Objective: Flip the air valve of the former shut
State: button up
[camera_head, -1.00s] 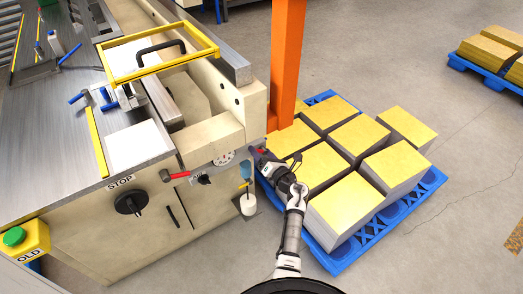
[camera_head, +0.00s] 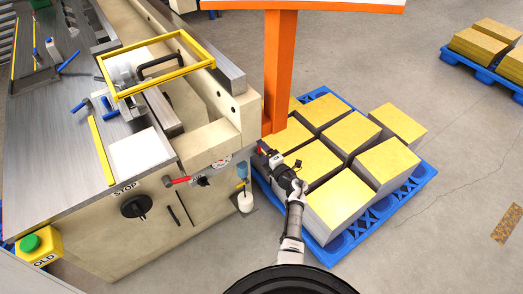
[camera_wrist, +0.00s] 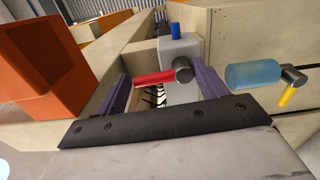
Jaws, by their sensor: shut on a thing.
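The air valve is a grey block (camera_wrist: 181,88) with a blue stub on top and a red lever (camera_wrist: 153,78), which lies sideways in the wrist view. My gripper (camera_wrist: 160,86) has one purple finger on each side of the lever and is shut on it. In the head view my gripper (camera_head: 265,148) is at the right end of the cream former (camera_head: 205,143), beside the orange post. A bit of red shows at its tip there; the rest of the valve is hidden.
A clear blue bowl (camera_wrist: 252,75) with a yellow tap sits close to the right finger. The orange post (camera_head: 282,65) stands close by. A blue pallet (camera_head: 345,235) of yellow-topped stacks lies beside my arm. Another red-handled fitting (camera_head: 177,181) is on the former's front.

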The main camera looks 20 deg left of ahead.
jog(key=shift+w+a+r+m, duration=0.15)
jog(key=shift+r+m, duration=0.15)
dwell(0.4)
jog(key=o, duration=0.8)
jog(key=shift+o, duration=0.3)
jog(key=shift+f, duration=0.1)
jog(key=b+v, duration=0.1)
jog(key=v, duration=1.3)
